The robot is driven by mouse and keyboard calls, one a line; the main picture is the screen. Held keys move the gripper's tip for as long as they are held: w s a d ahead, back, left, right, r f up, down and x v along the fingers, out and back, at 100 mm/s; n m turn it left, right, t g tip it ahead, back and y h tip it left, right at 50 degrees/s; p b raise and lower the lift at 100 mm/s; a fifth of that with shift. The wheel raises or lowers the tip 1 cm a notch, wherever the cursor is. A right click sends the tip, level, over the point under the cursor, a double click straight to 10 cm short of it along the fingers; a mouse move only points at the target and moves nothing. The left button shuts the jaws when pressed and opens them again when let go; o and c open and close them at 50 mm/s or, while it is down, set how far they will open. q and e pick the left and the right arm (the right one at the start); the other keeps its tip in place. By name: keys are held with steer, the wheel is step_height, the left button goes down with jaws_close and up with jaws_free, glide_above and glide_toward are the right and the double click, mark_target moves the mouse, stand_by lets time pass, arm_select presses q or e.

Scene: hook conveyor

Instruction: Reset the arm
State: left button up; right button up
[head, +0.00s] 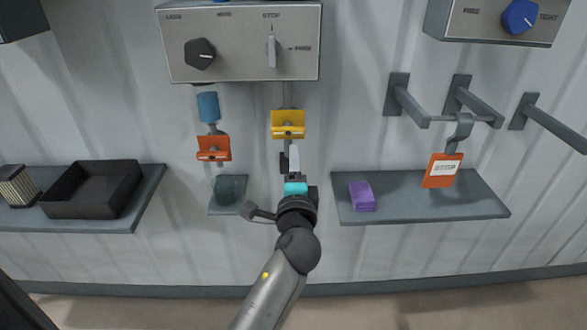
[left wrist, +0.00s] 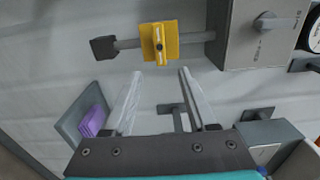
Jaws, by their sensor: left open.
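My left arm reaches up from the bottom middle of the head view. Its gripper (head: 291,160) points at the wall just below a yellow bracket (head: 288,124) that hangs on a rod under the control box (head: 240,65). In the left wrist view the gripper (left wrist: 160,74) is open, its two pale fingers apart with nothing between them. The yellow bracket (left wrist: 159,43) lies just beyond the fingertips, apart from them. My right gripper does not show.
An orange bracket (head: 213,149) hangs left of the yellow one. A right shelf (head: 410,211) holds a purple block (head: 362,196); an orange tag (head: 442,171) hangs from wall hooks above it. A black tray (head: 92,189) stands on the left shelf.

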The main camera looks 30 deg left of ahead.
arm_select(q)
steer(key=shift+s+d, duration=0.25)
steer(key=shift+s, duration=0.15)
steer(key=d+f+g+h+b, duration=0.1)
steer(key=d+f+h+b, duration=0.1)
steer(key=f, duration=0.8)
steer(key=d+f+g+h+b, duration=0.1)
steer(key=d+f+h, duration=0.15)
steer(key=f, duration=0.75)
steer(key=s+d+f+n+g+h+b, duration=0.15)
steer(key=s+f, duration=0.45)
steer(key=f, duration=0.6)
steer(key=s+d+f+n+g+h+b, duration=0.1)
steer(key=s+d+f+g+h+b, duration=0.3)
steer(key=f, duration=0.7)
steer(key=s+f+n+g+b, duration=0.1)
steer(key=s+f+n+g, duration=0.1)
steer(key=s+f, duration=0.5)
steer(key=s+a+f+n+g+b, duration=0.1)
steer(key=s+f, duration=0.6)
steer(key=s, duration=0.9)
steer(key=s+a+f+n+g+b, duration=0.1)
steer(key=s+f+n+g, duration=0.2)
steer(key=s+f, duration=0.5)
steer(key=s+n, duration=0.1)
steer(key=s, duration=0.2)
steer(key=shift+s+g, duration=0.2)
steer(key=shift+g, duration=0.15)
